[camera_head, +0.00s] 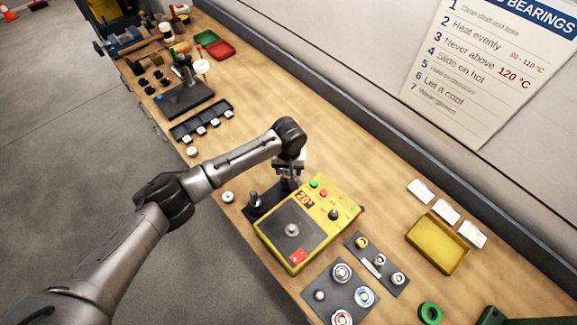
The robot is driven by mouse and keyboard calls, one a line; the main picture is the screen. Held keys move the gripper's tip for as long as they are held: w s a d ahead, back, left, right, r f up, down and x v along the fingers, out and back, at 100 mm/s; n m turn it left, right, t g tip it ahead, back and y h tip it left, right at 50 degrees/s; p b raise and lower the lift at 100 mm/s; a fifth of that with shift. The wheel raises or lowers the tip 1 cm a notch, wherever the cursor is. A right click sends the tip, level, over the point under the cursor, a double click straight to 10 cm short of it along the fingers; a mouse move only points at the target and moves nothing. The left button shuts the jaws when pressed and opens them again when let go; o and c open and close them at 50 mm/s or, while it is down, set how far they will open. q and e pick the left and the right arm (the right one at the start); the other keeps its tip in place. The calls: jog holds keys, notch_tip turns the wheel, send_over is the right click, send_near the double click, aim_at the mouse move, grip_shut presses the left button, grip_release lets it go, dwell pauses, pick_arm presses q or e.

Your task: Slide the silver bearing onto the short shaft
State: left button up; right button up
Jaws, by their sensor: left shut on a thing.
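My left gripper (289,180) points down over the dark shaft stand (252,212), just behind the yellow heater. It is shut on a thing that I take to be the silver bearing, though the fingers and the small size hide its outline. One upright shaft (254,199) shows at the stand's left end; the stand's right part is behind the gripper, so I cannot tell whether the bearing is around a shaft there. The yellow heater (318,240) has a bare-looking grey post (292,230) on its dark plate. My right gripper is not in view.
A grey bearing tray (331,309) holds several ringed bearings and a bare peg. Beside it lie a small parts plate (378,264), a yellow bin (438,243), white cards (446,211) and a green ring (430,313). Tools and a black fixture (186,97) stand farther up the bench.

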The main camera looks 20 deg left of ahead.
pick_arm(q)
jog(key=o, duration=1.1)
notch_tip(320, 180, up, 14)
jog(key=shift+f, duration=0.1)
dwell(0.5)
dwell(0.4)
